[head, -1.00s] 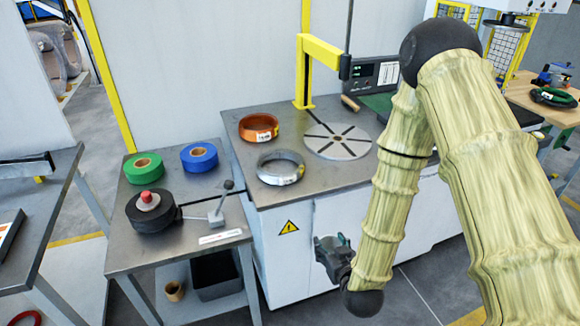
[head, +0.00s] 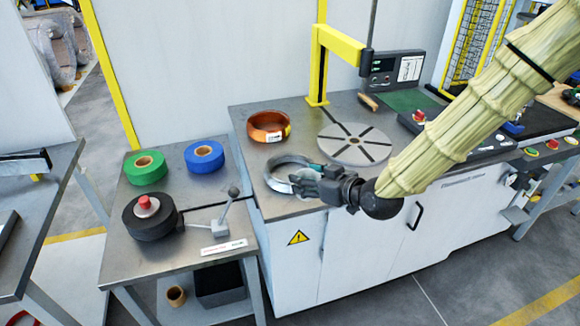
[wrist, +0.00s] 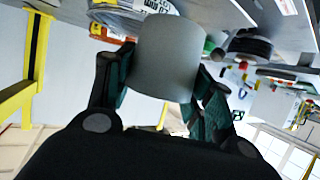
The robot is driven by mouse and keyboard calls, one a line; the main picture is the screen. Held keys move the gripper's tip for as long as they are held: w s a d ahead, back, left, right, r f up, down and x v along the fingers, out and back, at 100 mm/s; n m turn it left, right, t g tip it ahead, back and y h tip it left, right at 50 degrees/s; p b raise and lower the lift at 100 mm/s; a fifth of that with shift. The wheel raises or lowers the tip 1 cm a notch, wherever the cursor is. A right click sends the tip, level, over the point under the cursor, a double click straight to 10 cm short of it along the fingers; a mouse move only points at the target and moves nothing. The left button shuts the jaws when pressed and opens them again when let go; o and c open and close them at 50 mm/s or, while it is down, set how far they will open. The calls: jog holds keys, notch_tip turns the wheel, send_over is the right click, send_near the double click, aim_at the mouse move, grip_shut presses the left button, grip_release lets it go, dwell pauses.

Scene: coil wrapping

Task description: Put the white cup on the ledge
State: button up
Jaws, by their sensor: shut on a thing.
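The white cup (wrist: 168,62) shows in the wrist view as a pale grey-white cylinder between my fingers. My gripper (head: 312,183) is shut on it. In the head view, my gripper is at the front edge of the metal workbench (head: 300,118), in front of and partly over the silver coil (head: 276,180). The cup is largely hidden there by the fingers. No surface stands out clearly as the ledge.
An orange coil (head: 268,126) and a slotted turntable (head: 354,146) are on the workbench, by a yellow post (head: 318,70). The lower side table (head: 160,268) at left holds green tape (head: 146,168), blue tape (head: 204,156), a black roll (head: 150,218) and a lever (head: 226,210).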

jog(key=w+a+p, duration=0.1)
jog(key=w, duration=0.3)
jog(key=w+a+f+p, duration=0.1)
jog(key=w+a, duration=0.1)
jog(key=w, duration=0.3)
jog(key=w+a+p, duration=0.1)
jog(key=w, duration=0.3)
jog(key=shift+w+a+f, duration=0.15)
jog(key=shift+w+f, duration=0.05)
jog(key=shift+w, duration=0.1)
jog(key=shift+f+p, duration=0.55)
jog(key=shift+f, duration=1.25)
jog(key=shift+f, duration=0.1)
jog(key=o, duration=1)
